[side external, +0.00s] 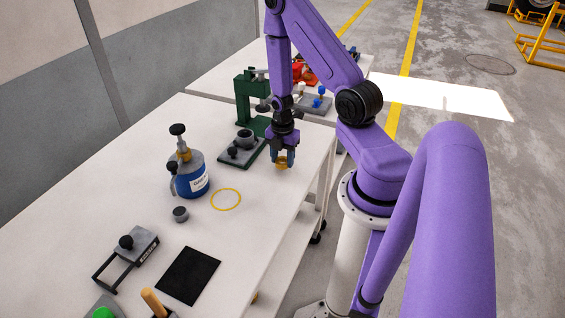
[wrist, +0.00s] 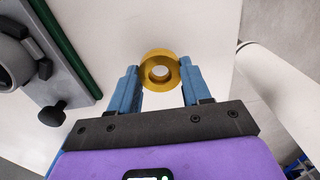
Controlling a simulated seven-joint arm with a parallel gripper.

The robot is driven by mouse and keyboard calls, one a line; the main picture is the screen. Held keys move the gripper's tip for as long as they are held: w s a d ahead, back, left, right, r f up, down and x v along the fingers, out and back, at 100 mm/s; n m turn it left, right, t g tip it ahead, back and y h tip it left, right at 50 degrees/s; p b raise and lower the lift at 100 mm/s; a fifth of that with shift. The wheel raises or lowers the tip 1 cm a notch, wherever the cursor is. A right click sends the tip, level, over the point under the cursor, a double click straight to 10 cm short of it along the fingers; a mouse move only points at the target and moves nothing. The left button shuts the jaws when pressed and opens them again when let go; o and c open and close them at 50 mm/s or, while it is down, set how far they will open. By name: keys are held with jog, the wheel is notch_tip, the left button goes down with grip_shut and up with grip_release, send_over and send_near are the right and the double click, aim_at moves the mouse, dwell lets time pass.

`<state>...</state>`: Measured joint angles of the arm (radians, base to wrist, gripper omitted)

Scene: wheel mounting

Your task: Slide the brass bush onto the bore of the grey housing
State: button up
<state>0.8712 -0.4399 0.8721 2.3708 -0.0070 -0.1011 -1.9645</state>
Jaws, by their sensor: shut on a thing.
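The brass bush (wrist: 160,55) is a thick gold ring. My gripper (wrist: 160,72) is shut on it, with one blue finger on each side, and the hole through the ring shows in the wrist view. In the side view my gripper (side external: 283,157) points down and the bush (side external: 282,164) shows at its fingertips, above the table near its right edge. The grey housing (side external: 245,138) sits in the fixture on the green press base, left of my gripper and apart from the bush. Part of the housing (wrist: 13,70) shows at the left edge of the wrist view.
A green press (side external: 243,98) stands behind the housing. The fixture has a black knob (wrist: 50,116) facing my gripper's side. A blue bottle (side external: 190,178), a small grey cylinder (side external: 180,214) and a black mat (side external: 188,275) are on the table. The table around the yellow ring mark (side external: 226,190) is clear.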

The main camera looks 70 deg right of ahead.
aim_at(283, 160)
notch_tip(283, 160, up, 7)
jog(key=shift+r, duration=0.2)
dwell(0.3)
jog(key=o, duration=0.5)
jog(key=c, duration=0.6)
jog(key=shift+w+d+r, duration=0.55)
jog(key=shift+w+d, duration=0.45)
jog(key=shift+w, duration=1.8)
jog(key=shift+w+d+r, duration=0.6)
jog(key=shift+w+d, duration=0.35)
jog(key=shift+w, duration=1.8)
jog(key=shift+w+d+r, duration=0.55)
jog(key=shift+w+d, duration=0.45)
jog(key=shift+w, duration=1.8)
